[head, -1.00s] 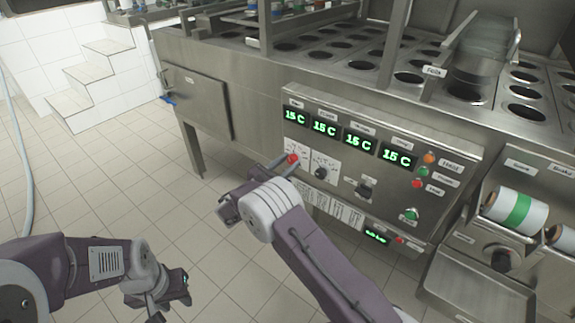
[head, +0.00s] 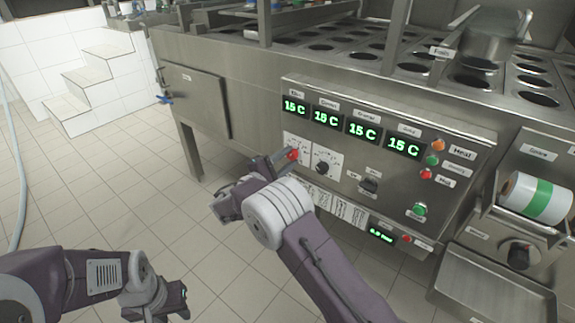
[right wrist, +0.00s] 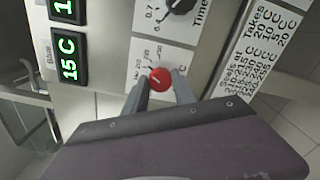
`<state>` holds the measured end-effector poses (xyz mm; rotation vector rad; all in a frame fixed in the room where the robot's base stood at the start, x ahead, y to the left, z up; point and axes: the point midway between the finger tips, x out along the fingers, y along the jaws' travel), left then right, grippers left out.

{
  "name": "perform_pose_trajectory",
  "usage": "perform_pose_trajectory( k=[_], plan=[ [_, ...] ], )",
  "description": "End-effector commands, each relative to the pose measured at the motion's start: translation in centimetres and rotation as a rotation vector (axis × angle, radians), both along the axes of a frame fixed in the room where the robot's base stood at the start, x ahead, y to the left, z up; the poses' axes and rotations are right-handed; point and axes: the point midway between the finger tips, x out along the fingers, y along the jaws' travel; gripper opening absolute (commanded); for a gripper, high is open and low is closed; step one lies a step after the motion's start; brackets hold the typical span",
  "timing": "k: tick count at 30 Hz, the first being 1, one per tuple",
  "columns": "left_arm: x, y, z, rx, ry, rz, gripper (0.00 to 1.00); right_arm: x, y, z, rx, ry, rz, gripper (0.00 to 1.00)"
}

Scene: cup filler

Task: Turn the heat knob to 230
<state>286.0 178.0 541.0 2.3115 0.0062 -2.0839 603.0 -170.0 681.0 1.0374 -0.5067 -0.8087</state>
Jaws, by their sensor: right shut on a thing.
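The heat knob (head: 293,154) is a small red knob on a white scale plate, at the left of the steel control panel. It also shows in the right wrist view (right wrist: 160,79), with a pale pointer mark; its scale numbers are too small to read surely. My right gripper (head: 282,158) is at the knob, its two fingers on either side of it and shut on it, as the right wrist view (right wrist: 162,84) shows. The four displays (head: 295,106) above each read 15 C. My left gripper (head: 181,301) hangs low at the left, away from the panel; its jaws are unclear.
A black Time knob (head: 322,168) sits just right of the red knob. A dark switch (head: 369,186) and coloured buttons (head: 420,210) are further right. A white roll with a green band (head: 535,197) and a steel tray (head: 495,285) stand at the right. Tiled floor is open at left.

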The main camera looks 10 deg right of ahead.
Motion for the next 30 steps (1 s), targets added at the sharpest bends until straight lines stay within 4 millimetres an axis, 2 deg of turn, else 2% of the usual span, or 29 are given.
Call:
perform_pose_trajectory(
  k=[1,3,12,30],
  plan=[
    [0.0,0.0,-1.0,0.000,0.000,0.000,0.36,0.0,0.0,-0.6,0.024,-0.026,0.001,0.00],
    [0.0,0.0,-1.5,0.000,0.000,0.000,0.36,0.0,0.0,-0.6,0.054,-0.065,0.001,0.00],
    [0.0,0.0,-3.2,0.000,0.000,0.000,0.36,0.0,0.0,-0.5,0.150,-0.186,0.001,0.00],
    [0.0,0.0,-3.7,0.000,0.000,0.000,0.36,0.0,0.0,-0.2,0.188,-0.235,-0.001,0.00]
  ],
)
